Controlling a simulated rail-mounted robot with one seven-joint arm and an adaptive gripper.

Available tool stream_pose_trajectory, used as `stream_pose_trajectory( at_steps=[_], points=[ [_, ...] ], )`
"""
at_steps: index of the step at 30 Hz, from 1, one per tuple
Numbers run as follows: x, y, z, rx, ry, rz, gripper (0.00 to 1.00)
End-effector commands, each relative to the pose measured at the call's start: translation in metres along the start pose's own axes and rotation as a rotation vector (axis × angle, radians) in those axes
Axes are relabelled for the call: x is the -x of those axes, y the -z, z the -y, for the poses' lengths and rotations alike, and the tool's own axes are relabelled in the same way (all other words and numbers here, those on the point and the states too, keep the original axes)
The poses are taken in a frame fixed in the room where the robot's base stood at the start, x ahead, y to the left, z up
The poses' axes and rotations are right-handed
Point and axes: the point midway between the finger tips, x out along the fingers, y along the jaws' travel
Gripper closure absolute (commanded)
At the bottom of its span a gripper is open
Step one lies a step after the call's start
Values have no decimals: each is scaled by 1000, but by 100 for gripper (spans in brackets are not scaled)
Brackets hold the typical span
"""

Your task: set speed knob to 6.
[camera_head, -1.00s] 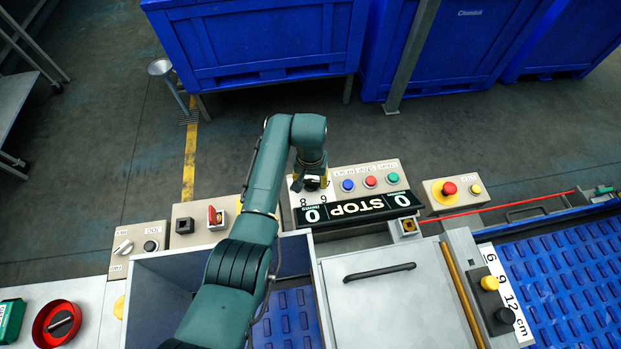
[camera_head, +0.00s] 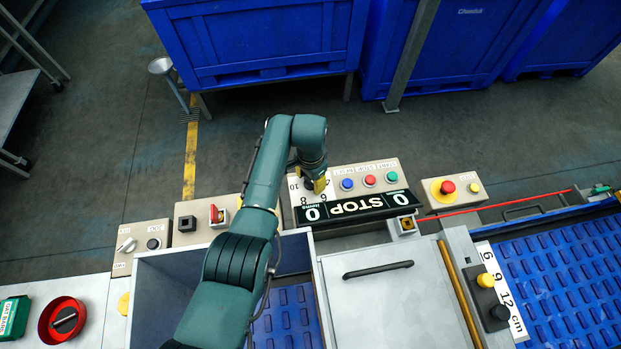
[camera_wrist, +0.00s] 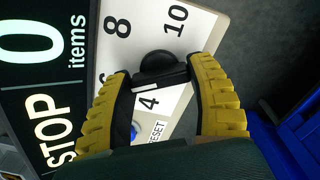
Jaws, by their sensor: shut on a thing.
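The speed knob (camera_wrist: 160,66) is a black knob on a white number plate (camera_wrist: 186,62). A black bar with a pale edge crosses the knob on the side toward the 4. My gripper (camera_wrist: 160,70) points down over the knob, its yellow ribbed fingers on either side, shut on it. In the head view my gripper (camera_head: 318,187) is at the left end of the control box and hides most of the knob.
Blue, red and green buttons (camera_head: 370,181) sit right of the knob on the same box. A black display (camera_head: 357,206) reading STOP and 0 items lies in front. An emergency stop (camera_head: 448,187) stands further right, and a red-handled switch (camera_head: 216,215) to the left.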

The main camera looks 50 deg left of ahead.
Motion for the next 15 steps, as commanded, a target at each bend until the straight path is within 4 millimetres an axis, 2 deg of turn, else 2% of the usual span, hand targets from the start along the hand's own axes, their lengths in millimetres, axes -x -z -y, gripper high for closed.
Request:
stream_pose_trajectory(
  at_steps=[15],
  points=[
    [-1, 0, 0, -32, 0, 1, 78]
  ],
)
